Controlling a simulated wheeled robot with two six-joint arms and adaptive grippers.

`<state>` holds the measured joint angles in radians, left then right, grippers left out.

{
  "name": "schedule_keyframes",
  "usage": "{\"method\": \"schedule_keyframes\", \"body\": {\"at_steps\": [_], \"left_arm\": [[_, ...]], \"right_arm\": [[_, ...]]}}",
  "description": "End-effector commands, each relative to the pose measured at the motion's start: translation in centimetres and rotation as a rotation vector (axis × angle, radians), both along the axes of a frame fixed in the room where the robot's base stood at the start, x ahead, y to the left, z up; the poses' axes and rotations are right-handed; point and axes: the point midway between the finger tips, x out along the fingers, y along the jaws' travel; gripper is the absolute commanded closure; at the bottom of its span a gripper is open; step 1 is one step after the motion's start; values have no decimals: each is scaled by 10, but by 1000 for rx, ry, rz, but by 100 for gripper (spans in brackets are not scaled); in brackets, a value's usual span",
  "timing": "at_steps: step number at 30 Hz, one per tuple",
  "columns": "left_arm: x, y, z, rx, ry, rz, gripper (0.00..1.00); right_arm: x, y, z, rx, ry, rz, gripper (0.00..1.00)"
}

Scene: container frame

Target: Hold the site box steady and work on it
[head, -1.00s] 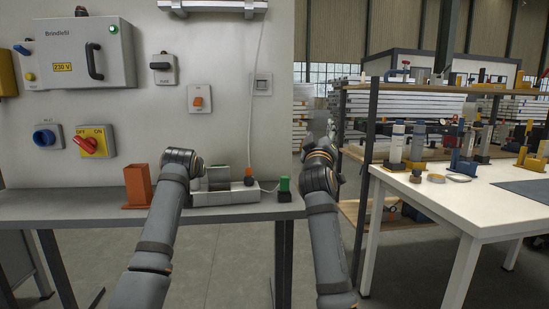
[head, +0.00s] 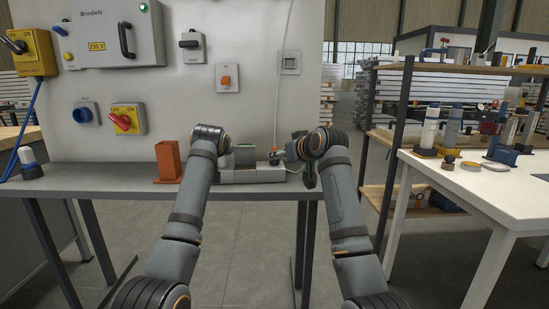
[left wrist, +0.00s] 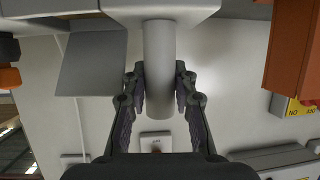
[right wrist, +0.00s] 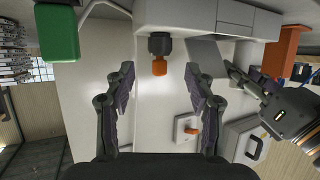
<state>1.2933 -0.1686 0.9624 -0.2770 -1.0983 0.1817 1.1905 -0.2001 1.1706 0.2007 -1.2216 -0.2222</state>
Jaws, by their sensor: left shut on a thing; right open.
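The site box (head: 252,175) is a low, pale grey box on the bench, with a raised grey plate (head: 244,156) on it. In the left wrist view my left gripper (left wrist: 159,80) is shut on a grey cylindrical post (left wrist: 159,42) that projects from the box. In the right wrist view a black plug with an orange tip (right wrist: 160,56) projects from the box. My right gripper (right wrist: 158,76) is open and empty, its fingers apart on either side of the line to the plug, short of it. My arms partly hide the box in the head view.
An orange holder (head: 168,161) stands left of the box. A green block (right wrist: 57,33) is on the other side, mostly hidden in the head view. The wall panel carries switches and a grey cabinet (head: 116,35). A thin white cable (head: 283,80) hangs down the panel.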

Motion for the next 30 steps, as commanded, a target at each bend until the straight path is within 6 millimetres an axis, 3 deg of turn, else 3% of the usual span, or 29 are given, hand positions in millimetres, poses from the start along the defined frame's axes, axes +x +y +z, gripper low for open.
{"method": "schedule_keyframes", "body": {"at_steps": [6,12,26,30], "left_arm": [[0,0,2,-1,-4,0,100],[0,0,2,-1,-4,0,100],[0,0,2,-1,-4,0,100],[0,0,2,-1,-4,0,100]], "right_arm": [[36,16,-16,-2,1,-1,45],[54,24,-23,-1,-2,1,45],[61,27,-28,-1,-2,-1,45],[61,26,-28,-1,-2,-1,63]]}}
